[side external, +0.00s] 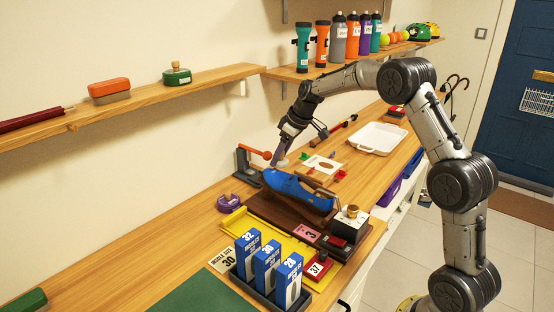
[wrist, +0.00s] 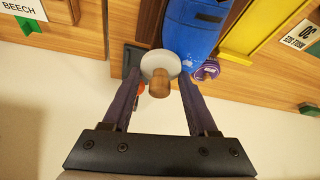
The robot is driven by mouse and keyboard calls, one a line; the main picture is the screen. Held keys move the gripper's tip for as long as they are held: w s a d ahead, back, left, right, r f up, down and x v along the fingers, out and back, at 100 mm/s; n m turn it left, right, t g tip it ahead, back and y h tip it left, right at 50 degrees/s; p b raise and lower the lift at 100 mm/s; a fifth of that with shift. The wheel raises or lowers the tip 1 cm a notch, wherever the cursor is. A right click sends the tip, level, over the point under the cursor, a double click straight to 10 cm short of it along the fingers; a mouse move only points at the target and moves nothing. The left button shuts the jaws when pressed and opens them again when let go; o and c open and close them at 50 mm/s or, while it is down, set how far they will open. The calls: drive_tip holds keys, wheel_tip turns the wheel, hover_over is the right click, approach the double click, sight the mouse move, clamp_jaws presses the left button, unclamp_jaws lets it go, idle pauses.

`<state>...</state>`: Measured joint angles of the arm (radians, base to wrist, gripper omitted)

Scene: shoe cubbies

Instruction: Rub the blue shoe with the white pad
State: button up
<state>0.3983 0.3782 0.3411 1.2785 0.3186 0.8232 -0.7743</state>
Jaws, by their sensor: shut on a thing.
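The blue shoe (side external: 303,190) rests on a dark brown stand (side external: 280,217) on the wooden counter, and part of it shows at the top of the wrist view (wrist: 196,30). My gripper (side external: 281,157) points down near the left end of the shoe. In the wrist view my gripper (wrist: 159,76) is shut on the white pad (wrist: 158,62), a round disc with a wooden knob, held between the fingers. The pad (side external: 281,164) sits at the shoe's upper left end. I cannot tell whether it touches the shoe.
A dark stand with an orange-headed tool (side external: 250,160) is close left of my gripper. A purple roll (side external: 229,203), a yellow tray (side external: 240,222) and blue boxes (side external: 266,265) lie nearer the front. A white tray (side external: 378,138) stands farther right. Wall shelves (side external: 150,97) run behind.

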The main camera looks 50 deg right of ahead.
drive_tip(key=shift+r, duration=3.8)
drive_tip(key=shift+a+f, duration=0.15)
drive_tip(key=shift+a, duration=0.35)
drive_tip(key=shift+f, duration=3.4)
drive_tip(key=shift+a+f, duration=0.5)
drive_tip(key=shift+f, duration=0.25)
drive_tip(key=shift+c, duration=0.6)
drive_tip(key=shift+s+a, duration=0.2)
drive_tip(key=shift+a, duration=0.95)
drive_tip(key=shift+s+a, duration=0.15)
drive_tip(key=shift+a, duration=0.95)
drive_tip(key=shift+w+d+f, duration=0.1)
drive_tip(key=shift+w+d, duration=0.05)
drive_tip(key=shift+d, duration=0.8)
drive_tip(key=shift+w+d+f, duration=0.1)
drive_tip(key=shift+d, duration=0.85)
drive_tip(key=shift+w+d+f, duration=0.1)
drive_tip(key=shift+w+d, duration=0.05)
drive_tip(key=shift+d, duration=0.8)
drive_tip(key=shift+a+r, duration=0.1)
drive_tip(key=shift+r, duration=4.45)
